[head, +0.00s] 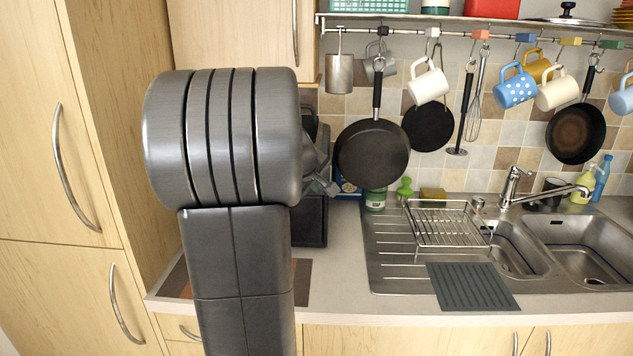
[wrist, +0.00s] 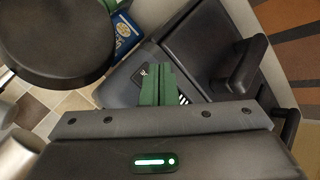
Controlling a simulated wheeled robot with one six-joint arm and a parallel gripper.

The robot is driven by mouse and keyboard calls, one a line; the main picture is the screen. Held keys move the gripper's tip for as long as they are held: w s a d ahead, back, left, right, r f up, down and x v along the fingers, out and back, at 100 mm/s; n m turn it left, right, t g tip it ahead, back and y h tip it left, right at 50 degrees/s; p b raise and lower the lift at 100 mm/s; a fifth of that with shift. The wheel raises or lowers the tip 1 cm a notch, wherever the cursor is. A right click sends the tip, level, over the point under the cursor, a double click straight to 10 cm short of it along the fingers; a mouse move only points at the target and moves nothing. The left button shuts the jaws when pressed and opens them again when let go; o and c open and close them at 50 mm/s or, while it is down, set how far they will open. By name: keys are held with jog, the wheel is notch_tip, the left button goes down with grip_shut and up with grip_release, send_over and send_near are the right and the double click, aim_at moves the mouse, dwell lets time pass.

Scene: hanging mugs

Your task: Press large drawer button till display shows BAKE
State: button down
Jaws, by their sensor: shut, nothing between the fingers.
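A dark appliance (wrist: 200,45) with a protruding handle (wrist: 248,65) fills the middle right of the wrist view. A small dark display panel (wrist: 139,75) is on its grey face, with marks too small to read. A strip of white marks lies just right of my fingers. My gripper (wrist: 158,72) has green fingers, shut and empty, with tips right beside the display panel; I cannot tell whether they touch the face. In the head view my arm hides most of the appliance (head: 312,222), and my gripper (head: 326,178) shows only partly. I cannot make out the large drawer button.
A frying pan (head: 372,152) hangs close to my gripper, and its dark disc (wrist: 58,38) fills the wrist view's upper left. A blue box (wrist: 123,32) stands behind the appliance. A sink with a dish rack (head: 445,222) is at right. Mugs hang above.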

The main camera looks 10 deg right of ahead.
jog(key=shift+w, duration=0.15)
dwell(0.5)
jog(key=shift+w+d, duration=0.15)
jog(key=shift+w, duration=0.15)
jog(key=shift+w+d, duration=0.1)
jog(key=shift+w, duration=0.2)
dwell(0.6)
dwell(0.3)
jog(key=shift+s+a, duration=0.25)
jog(key=shift+s, duration=0.5)
jog(key=s+b, duration=0.1)
jog(key=s, duration=0.1)
jog(key=s+a+b, duration=0.1)
jog(key=s, duration=0.1)
jog(key=shift+s+a, duration=0.2)
jog(key=shift+s, duration=0.2)
